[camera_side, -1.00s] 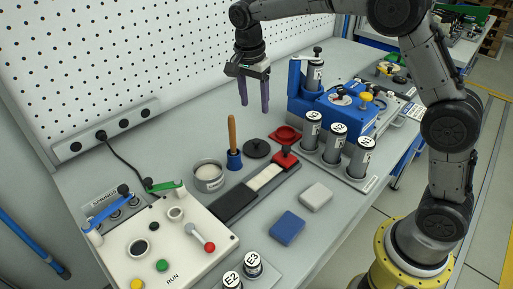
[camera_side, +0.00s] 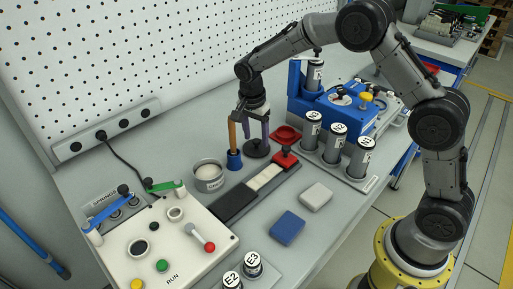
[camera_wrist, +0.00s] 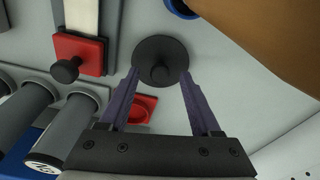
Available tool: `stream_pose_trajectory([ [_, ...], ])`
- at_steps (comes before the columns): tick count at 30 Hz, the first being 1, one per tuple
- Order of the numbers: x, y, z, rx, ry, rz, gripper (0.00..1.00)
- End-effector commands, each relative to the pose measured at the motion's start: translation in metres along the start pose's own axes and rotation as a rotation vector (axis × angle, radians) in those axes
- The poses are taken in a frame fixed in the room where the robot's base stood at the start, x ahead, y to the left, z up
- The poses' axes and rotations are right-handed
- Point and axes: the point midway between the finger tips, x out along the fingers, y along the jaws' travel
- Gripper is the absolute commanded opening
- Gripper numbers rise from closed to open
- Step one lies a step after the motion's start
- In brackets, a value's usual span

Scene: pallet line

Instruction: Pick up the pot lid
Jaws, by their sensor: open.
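The pot lid (camera_side: 257,150) is a flat dark disc with a round knob on top. It lies on the bench, just right of a blue holder with an upright wooden handle. In the wrist view the lid (camera_wrist: 160,61) is in full sight, its knob between the fingertips in the picture. My gripper (camera_side: 256,137) is open, pointing down at the lid with its purple fingers apart. In the wrist view the two fingers of my gripper (camera_wrist: 160,77) hold nothing. I cannot tell whether a fingertip touches the lid.
The wooden handle (camera_side: 232,133) stands close to my gripper on the left. An open pot (camera_side: 208,178) stands to its left. A red dish (camera_side: 286,134) and a red block with a dark knob (camera_side: 285,159) sit close on the right. Labelled cylinders (camera_side: 335,141) stand farther right.

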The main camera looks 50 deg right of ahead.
Motion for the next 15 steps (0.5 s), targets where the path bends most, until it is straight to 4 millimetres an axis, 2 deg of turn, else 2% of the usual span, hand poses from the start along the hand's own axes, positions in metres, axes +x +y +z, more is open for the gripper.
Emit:
stream_pose_trajectory([
  [3,0.0076,0.0004,-0.0001,0.000,0.000,0.001,0.65],
  [10,0.0080,0.0002,-0.0001,0.000,0.000,0.000,0.63],
  [15,0.0077,0.0001,-0.0001,0.000,0.000,0.000,0.32],
])
